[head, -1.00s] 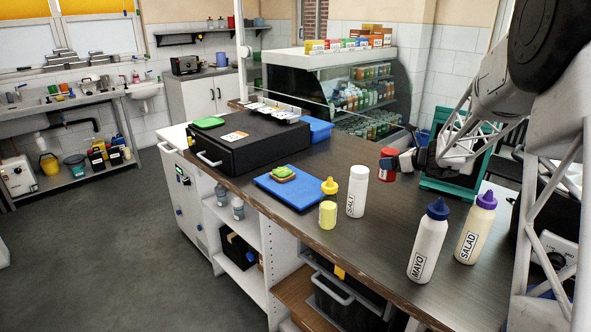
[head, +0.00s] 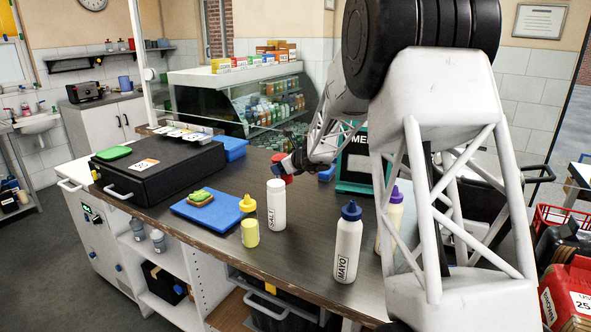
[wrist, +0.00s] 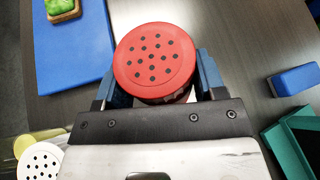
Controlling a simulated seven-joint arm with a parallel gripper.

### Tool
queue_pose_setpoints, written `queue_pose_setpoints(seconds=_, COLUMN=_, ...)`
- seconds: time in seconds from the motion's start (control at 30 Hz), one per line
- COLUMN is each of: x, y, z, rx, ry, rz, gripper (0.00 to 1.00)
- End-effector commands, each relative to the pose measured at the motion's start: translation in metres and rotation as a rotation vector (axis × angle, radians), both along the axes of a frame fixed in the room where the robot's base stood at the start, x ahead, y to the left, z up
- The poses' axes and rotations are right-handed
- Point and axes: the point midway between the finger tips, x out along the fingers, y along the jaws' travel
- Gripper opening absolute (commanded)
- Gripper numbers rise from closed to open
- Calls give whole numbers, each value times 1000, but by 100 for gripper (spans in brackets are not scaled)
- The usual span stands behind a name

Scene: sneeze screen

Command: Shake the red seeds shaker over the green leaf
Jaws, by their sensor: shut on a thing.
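My gripper (head: 290,166) is shut on the red seeds shaker (head: 279,159) and holds it over the worktop, behind the white SALT shaker in the head view. In the wrist view the red lid (wrist: 154,60) with its dark holes faces the camera between the blue fingers (wrist: 160,88). The green leaf (head: 201,195) lies on a slice of bread on the blue board (head: 186,210), left of my gripper and apart from it. The leaf also shows at the top left of the wrist view (wrist: 60,5).
The SALT shaker (head: 278,205), a yellow-topped shaker (head: 249,230) and the MAYO bottle (head: 347,250) stand near the front edge. A black box (head: 160,170) is left of the board. A teal-framed menu stand (head: 364,160) is on the right.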

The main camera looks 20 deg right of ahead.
Motion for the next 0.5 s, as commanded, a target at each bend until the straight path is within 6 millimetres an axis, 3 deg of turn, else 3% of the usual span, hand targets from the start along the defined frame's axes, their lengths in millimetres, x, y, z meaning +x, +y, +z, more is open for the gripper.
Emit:
queue_pose_setpoints(seconds=0.2, x=31, y=42, z=1, rx=-99, ry=2, rz=-88, gripper=38)
queue_pose_setpoints(seconds=0.5, x=61, y=98, z=5, rx=-231, ry=12, rz=-216, gripper=38)
